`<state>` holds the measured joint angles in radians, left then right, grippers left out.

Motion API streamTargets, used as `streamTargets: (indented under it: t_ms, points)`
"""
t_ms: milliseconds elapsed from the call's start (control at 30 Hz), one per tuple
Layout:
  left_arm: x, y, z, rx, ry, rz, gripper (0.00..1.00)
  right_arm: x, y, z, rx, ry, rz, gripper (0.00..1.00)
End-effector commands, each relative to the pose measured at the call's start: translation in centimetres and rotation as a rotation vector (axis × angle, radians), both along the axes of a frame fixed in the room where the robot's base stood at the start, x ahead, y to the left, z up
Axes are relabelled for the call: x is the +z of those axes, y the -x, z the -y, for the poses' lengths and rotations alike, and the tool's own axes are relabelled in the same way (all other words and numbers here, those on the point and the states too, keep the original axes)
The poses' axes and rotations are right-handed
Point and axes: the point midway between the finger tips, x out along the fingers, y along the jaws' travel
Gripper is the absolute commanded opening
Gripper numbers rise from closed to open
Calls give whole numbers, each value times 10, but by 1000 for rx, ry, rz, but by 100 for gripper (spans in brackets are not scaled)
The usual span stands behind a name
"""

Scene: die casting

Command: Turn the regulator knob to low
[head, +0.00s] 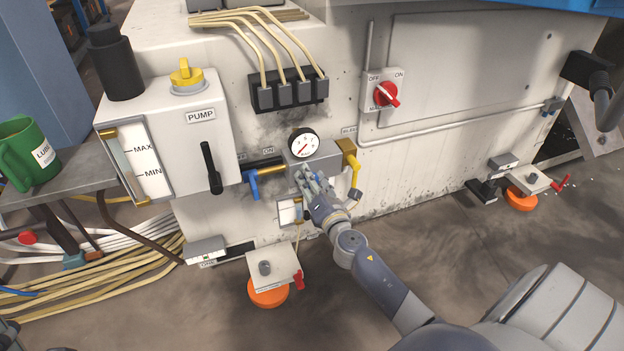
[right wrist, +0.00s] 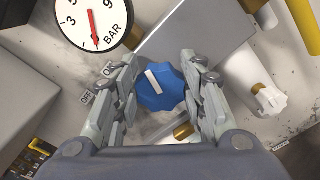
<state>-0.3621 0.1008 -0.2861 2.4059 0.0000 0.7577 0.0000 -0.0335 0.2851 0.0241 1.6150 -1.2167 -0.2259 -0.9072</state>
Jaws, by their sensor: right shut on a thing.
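The regulator knob (right wrist: 162,87) is blue and ribbed with a white pointer bar, seen in the right wrist view. My right gripper (right wrist: 160,95) has its fingers on both sides of the knob and is shut on it. In the head view my right gripper (head: 308,178) reaches the grey regulator block (head: 322,158) below the gauge and hides the knob. The round pressure gauge (head: 304,143) has a white face and a red needle; it also shows in the right wrist view (right wrist: 88,18). Only grey bits at the lower left corner may be my left gripper (head: 8,330).
The pump box (head: 190,140) has a black lever. A red switch (head: 386,94) sits higher up. Open floor lies at lower right.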

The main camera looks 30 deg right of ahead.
Motion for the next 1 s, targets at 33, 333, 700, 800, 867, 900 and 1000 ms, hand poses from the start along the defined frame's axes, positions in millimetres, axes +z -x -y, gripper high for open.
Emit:
streamTargets:
  t_ms: [33, 333, 700, 800, 867, 900, 1000]
  points:
    - [0, -1, 0, 0, -1, -5, 32, 0, 0, 0, 1, 6, -1, 15]
    - [0, -1, 1, -1, -2, -8, 32, 0, 0, -1, 1, 14, -3, 15]
    - [0, -1, 1, -4, 0, -6, 32, 0, 0, -1, 1, 12, -3, 60]
    - [-1, -1, 1, -4, 0, -6, 32, 0, 0, 0, 1, 12, -2, 60]
    - [-1, -1, 1, -4, 0, -7, 32, 0, 0, 0, 0, 12, -3, 60]
    - [-2, -1, 2, -5, 1, -11, 32, 0, 0, 0, 0, 12, -3, 60]
    - [-2, -1, 2, -5, 1, -11, 32, -1, 5, -2, 1, 11, -4, 60]
